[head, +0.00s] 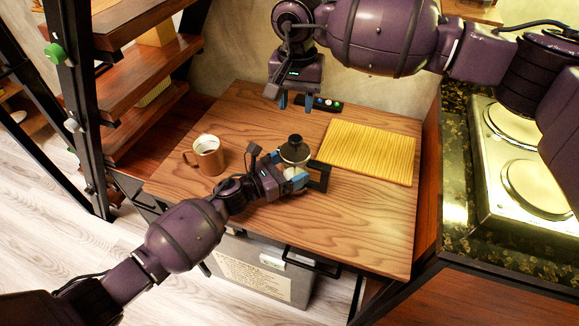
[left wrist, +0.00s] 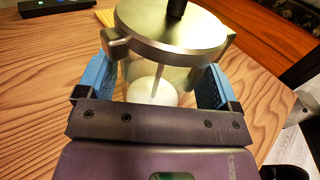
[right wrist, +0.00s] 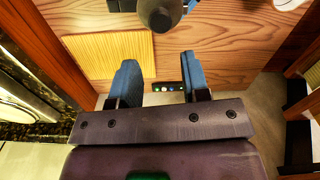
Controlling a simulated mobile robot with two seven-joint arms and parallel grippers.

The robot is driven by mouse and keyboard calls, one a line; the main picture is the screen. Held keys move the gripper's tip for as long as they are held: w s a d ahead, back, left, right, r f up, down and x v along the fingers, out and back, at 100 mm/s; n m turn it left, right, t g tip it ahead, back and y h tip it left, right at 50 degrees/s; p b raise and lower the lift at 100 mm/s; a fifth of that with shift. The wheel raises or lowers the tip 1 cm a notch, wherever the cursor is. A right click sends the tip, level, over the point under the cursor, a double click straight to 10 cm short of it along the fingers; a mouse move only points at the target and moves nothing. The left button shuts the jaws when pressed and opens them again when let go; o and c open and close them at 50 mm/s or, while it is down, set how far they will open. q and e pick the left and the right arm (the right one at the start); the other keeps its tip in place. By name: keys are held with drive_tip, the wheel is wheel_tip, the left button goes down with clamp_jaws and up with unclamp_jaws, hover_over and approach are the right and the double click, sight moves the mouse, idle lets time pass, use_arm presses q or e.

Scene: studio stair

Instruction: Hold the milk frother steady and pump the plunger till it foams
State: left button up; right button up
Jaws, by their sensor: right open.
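The milk frother (head: 295,151) stands upright on the wooden table, with a steel lid, a dark plunger knob and a black handle. In the left wrist view its lid (left wrist: 172,38) and clear body show, with white milk (left wrist: 152,92) low inside. My left gripper (head: 297,182) is shut on its body, one blue finger on each side. My right gripper (head: 296,100) is open and empty, above the table's back edge, behind the frother and apart from it. In the right wrist view the frother's knob (right wrist: 160,14) shows beyond the fingertips. No foam can be made out.
A brown mug (head: 207,156) stands to the left. A yellow ribbed board (head: 368,151) lies to the right. A dark strip with coloured buttons (head: 323,104) lies at the back edge. A hob (head: 520,150) is on the far-right counter. The table's front is clear.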

sight(296, 138)
use_arm(q)
drive_tip(key=c, duration=0.9)
use_arm(e)
drive_tip(key=shift+o, duration=2.1)
drive_tip(key=shift+s+a, duration=0.1)
wheel_tip(296, 138, down, 11)
drive_tip(key=m, duration=1.8)
drive_tip(key=shift+r, duration=0.15)
